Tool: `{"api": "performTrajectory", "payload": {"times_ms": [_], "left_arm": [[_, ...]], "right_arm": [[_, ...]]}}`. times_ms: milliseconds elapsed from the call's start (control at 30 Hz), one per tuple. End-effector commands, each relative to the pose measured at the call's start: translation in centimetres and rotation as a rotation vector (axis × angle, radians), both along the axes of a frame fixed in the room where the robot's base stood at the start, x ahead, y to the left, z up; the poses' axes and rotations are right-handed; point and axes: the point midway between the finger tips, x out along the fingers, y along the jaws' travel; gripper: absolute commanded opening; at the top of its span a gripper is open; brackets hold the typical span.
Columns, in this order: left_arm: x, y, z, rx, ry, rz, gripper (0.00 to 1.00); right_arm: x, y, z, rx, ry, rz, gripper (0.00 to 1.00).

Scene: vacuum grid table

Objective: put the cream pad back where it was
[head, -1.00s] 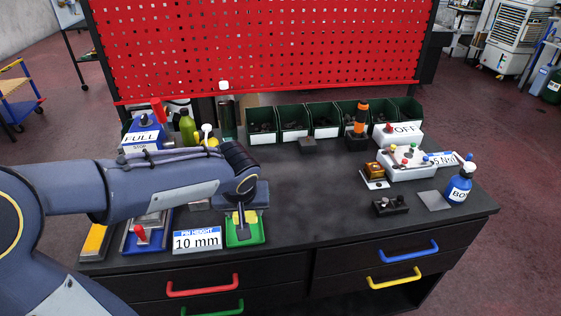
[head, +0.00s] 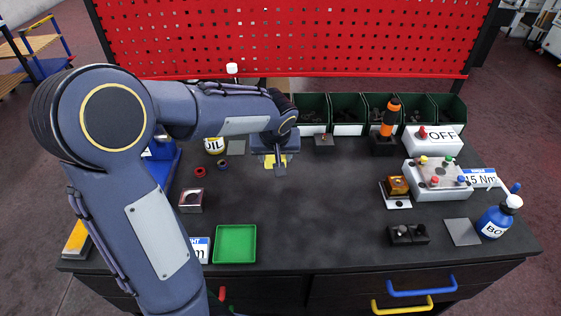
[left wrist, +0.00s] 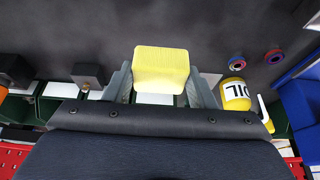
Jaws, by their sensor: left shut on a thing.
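The cream pad, a pale yellow block (left wrist: 161,68), sits between the fingers of my left gripper (left wrist: 162,86) in the left wrist view. In the head view the pad (head: 269,161) shows as a small yellow patch below my left gripper (head: 278,166), which is at the back of the table, in front of the green bins. The gripper is shut on the pad. I cannot tell whether the pad touches the table. My right gripper is not in view.
An empty green tray (head: 236,244) lies near the front edge. A grey square plate (head: 236,148) and the yellow oil can (head: 213,145) are left of the gripper. Dark green bins (head: 348,129) stand behind. The table middle is clear.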

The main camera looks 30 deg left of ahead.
Motion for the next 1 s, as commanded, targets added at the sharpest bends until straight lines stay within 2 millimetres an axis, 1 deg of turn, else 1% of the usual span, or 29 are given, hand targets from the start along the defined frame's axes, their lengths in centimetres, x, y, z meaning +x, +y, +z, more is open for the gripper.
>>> {"api": "performTrajectory", "payload": {"times_ms": [33, 100, 200, 300, 467, 500, 633, 733, 1000], "left_arm": [[1.0, 0.4, -0.9, 0.003, 0.008, 0.002, 0.32], [2.0, 0.7, -2.4, 0.001, 0.008, 0.001, 0.32], [3.3, 1.1, -3.9, 0.001, 0.006, 0.001, 0.32], [4.1, 1.4, -5.0, 0.001, 0.003, 0.001, 0.32], [4.9, 1.6, -6.0, 0.001, 0.003, 0.0, 0.32], [5.1, 1.7, -6.5, 0.001, 0.003, 0.0, 0.32], [5.0, 1.7, -8.5, 0.002, 0.004, -0.001, 0.32], [5.0, 1.7, -9.1, 0.001, 0.001, -0.001, 0.32], [5.0, 1.6, -9.2, 0.001, -0.001, 0.0, 0.32]], "right_arm": [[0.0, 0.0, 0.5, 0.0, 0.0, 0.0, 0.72], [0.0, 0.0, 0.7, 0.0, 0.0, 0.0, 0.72], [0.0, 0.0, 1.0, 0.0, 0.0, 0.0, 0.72], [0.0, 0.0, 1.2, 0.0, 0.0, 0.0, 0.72], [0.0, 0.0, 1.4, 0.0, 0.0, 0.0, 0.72], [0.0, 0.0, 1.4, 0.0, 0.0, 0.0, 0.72], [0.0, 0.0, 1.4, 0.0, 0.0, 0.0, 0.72], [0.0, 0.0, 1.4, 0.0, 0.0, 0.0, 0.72], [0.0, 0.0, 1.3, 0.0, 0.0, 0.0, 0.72]]}}
